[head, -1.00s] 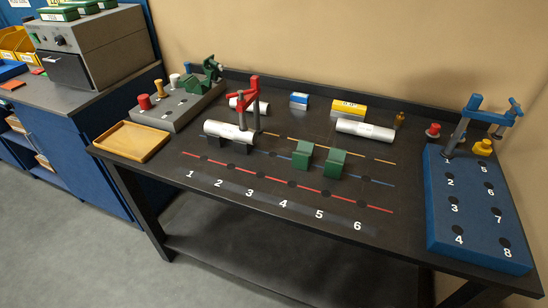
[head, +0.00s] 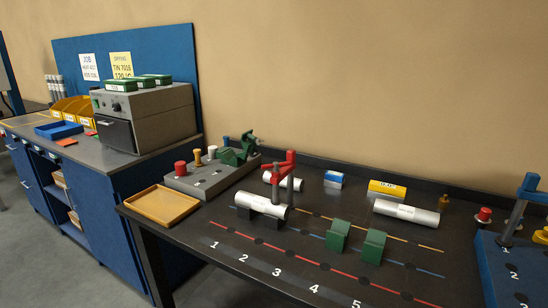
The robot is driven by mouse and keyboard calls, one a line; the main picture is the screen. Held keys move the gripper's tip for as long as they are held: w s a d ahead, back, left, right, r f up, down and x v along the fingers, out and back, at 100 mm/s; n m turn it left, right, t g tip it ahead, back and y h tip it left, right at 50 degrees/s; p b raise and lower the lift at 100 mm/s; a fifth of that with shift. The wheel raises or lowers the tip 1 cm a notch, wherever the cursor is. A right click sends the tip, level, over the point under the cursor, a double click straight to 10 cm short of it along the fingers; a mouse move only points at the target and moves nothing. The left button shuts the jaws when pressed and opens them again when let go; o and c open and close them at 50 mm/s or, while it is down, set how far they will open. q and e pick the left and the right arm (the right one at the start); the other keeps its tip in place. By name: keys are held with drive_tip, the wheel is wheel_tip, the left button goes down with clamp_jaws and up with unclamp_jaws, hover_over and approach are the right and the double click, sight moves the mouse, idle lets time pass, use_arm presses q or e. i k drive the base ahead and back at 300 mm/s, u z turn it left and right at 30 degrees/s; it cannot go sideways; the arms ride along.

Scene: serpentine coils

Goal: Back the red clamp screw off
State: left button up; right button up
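The red clamp (head: 285,160) stands on the dark table by the white pipe (head: 262,206) at the left of the table's hole rows. Its red arm reaches over the pipe, and a thin spindle hangs from it. I cannot tell from here whether the spindle's tip touches the pipe. The pipe lies across dark supports. Neither of my grippers shows in the head view.
Two green blocks (head: 338,236) stand to the right of the pipe. A wooden tray (head: 162,205) and a grey tool block (head: 207,180) are at left. A blue clamp (head: 525,195) stands far right.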

sight(276, 166)
drive_tip(key=z, duration=1.15)
drive_tip(key=i, duration=0.5)
drive_tip(key=u, duration=2.35)
